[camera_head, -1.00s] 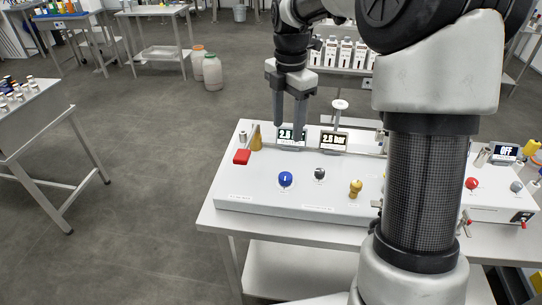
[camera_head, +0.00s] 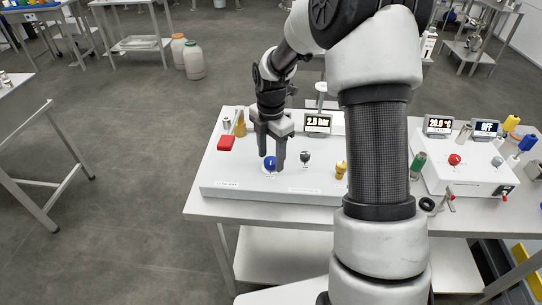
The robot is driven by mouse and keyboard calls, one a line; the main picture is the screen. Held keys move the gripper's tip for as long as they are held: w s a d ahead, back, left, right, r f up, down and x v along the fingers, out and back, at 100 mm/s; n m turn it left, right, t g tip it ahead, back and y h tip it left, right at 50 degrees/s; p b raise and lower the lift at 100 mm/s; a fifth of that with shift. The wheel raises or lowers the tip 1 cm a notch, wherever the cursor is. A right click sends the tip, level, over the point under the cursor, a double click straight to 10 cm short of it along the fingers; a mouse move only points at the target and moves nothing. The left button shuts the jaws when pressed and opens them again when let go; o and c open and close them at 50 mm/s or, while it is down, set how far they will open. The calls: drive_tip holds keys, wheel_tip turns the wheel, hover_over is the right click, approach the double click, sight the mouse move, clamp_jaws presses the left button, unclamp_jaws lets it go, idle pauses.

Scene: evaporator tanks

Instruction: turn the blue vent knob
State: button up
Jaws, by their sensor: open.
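The blue vent knob (camera_head: 270,163) sits on the sloped front of a white panel box (camera_head: 225,178) on the bench, a little left of the box's middle. My gripper (camera_head: 270,165) points down with its fingers apart, one on each side of the blue knob in the picture. The fingers are empty. Whether they touch the knob, or how far above it they stand, I cannot tell.
A dark grey knob (camera_head: 305,157) is just right of my gripper. A brass knob (camera_head: 341,169) stands farther right. A red lever handle (camera_head: 226,143) is at the left. A display reading 2.0 bar (camera_head: 318,123) stands behind. A second box with a red knob (camera_head: 454,160) is at the right.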

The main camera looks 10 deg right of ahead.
drive_tip(key=shift+f, duration=0.2)
drive_tip(key=c, duration=1)
drive_tip(key=shift+c, duration=0.2)
